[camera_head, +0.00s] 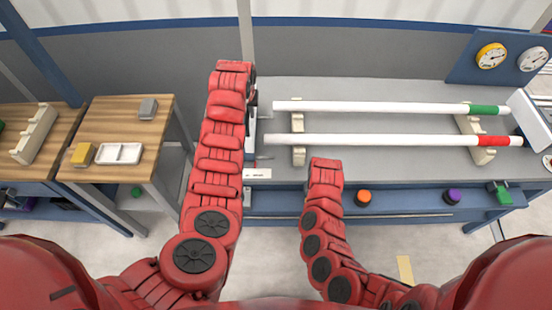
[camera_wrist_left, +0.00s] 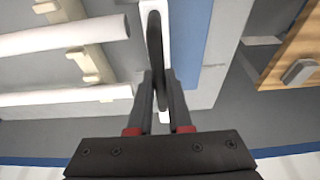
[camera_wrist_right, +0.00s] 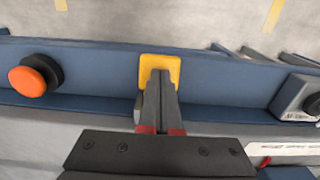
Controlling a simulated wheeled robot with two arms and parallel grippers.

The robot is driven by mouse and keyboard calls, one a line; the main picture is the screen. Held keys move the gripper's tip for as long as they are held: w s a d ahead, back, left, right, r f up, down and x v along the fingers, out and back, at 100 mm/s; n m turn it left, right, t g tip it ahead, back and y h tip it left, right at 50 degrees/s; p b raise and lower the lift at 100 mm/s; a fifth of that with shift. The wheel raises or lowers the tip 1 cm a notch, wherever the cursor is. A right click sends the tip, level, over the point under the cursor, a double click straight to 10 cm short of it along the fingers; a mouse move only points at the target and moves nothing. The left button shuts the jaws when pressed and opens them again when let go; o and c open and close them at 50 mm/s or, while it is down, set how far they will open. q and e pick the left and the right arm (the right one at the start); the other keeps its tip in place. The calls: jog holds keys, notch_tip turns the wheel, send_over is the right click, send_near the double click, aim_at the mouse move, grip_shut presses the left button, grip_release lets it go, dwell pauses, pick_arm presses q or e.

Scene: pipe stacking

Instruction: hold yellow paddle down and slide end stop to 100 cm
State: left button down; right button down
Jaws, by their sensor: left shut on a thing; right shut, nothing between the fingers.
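The end stop is a white plate (camera_wrist_left: 172,22) with a dark upright handle (camera_wrist_left: 155,42). My left gripper (camera_wrist_left: 158,85) is shut on this handle, and the fingers lie on both sides of it. In the head view the end stop (camera_head: 250,138) stands at the left end of the bench, partly hidden by my left arm. The yellow paddle (camera_wrist_right: 147,64) is on the blue front rail. My right gripper (camera_wrist_right: 161,76) is shut and empty, its fingertips over the paddle's face, seemingly against it. My right arm hides the paddle in the head view.
Two white pipes, one green-banded (camera_head: 390,107) and one red-banded (camera_head: 390,140), lie on cream supports (camera_head: 298,150), their left ends right of the end stop. An orange button (camera_head: 364,197) and a purple button (camera_head: 453,195) sit on the front rail. A wooden table (camera_head: 120,115) stands left.

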pick_arm(q)
jog(key=shift+d+f, duration=0.1)
jog(key=shift+d, duration=0.35)
pick_arm(e)
jog(key=shift+s+f, duration=0.15)
pick_arm(q)
jog(key=shift+a, duration=0.1)
pick_arm(e)
jog(key=shift+r, duration=2.1)
pick_arm(q)
jog(key=c, duration=0.6)
grip_release()
jog(key=shift+w, duration=0.15)
pick_arm(e)
jog(key=shift+w, duration=0.3)
pick_arm(q)
jog(key=shift+o, duration=0.2)
pick_arm(e)
jog(key=shift+s, duration=0.1)
pick_arm(q)
jog(key=v, duration=0.7)
